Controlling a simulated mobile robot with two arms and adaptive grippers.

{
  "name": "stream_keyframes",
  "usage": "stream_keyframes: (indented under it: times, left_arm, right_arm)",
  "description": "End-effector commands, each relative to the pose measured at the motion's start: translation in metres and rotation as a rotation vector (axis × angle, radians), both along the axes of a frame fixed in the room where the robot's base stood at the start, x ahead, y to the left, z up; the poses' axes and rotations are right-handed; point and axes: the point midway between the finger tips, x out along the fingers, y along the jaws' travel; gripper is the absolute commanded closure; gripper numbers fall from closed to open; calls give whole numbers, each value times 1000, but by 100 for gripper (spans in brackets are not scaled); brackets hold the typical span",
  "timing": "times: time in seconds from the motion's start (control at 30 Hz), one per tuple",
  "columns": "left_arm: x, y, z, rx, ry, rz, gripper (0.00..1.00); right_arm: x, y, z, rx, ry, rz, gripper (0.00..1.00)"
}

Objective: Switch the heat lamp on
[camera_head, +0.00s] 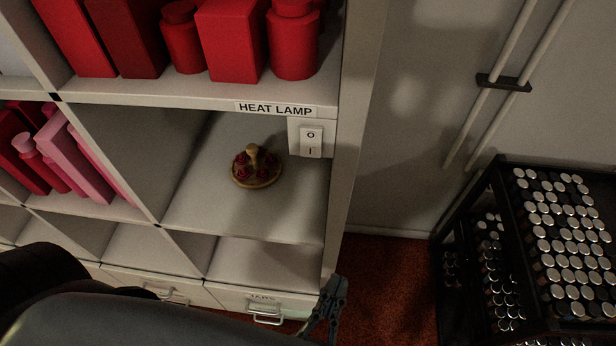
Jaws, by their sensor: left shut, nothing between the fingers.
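The heat lamp switch (311,142) is a white rocker on a white plate at the right front of a shelf compartment. It bears an O at the top and an I at the bottom; I cannot tell which half is pressed in. A "HEAT LAMP" label (275,109) sits on the shelf edge just above it. The lamp itself is not visible. My left gripper (335,284) is shut and empty at the bottom centre, well below the switch in the picture and apart from it. My right gripper is out of view.
A small round board with red pieces and a wooden knob (256,168) stands in the compartment left of the switch. Red boxes and bottles (232,42) fill the shelf above. A black rack of silver-capped bottles (565,240) stands at right. Drawers (262,300) are below.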

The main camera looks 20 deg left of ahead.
Motion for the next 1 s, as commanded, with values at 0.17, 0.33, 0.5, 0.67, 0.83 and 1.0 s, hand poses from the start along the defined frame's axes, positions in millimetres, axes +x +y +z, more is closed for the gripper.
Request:
stream_keyframes:
  times: [0.17, 0.33, 0.5, 0.67, 0.83, 1.0]
  left_arm:
    - [-19, 35, 61, -97, -118, 161, 100]
    - [-25, 46, 76, -124, -146, 212, 100]
    - [-25, 46, 77, -123, -147, 212, 100]
    - [-24, 46, 78, -123, -147, 211, 100]
    - [-12, 50, 90, -124, -150, 212, 100]
    - [14, 56, 113, -124, -152, 213, 100]
  right_arm:
    - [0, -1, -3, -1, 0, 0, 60]
    - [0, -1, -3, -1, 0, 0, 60]
    - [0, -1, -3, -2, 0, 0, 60]
    - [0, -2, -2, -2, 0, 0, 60]
    - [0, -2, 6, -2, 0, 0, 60]
    - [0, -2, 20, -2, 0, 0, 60]
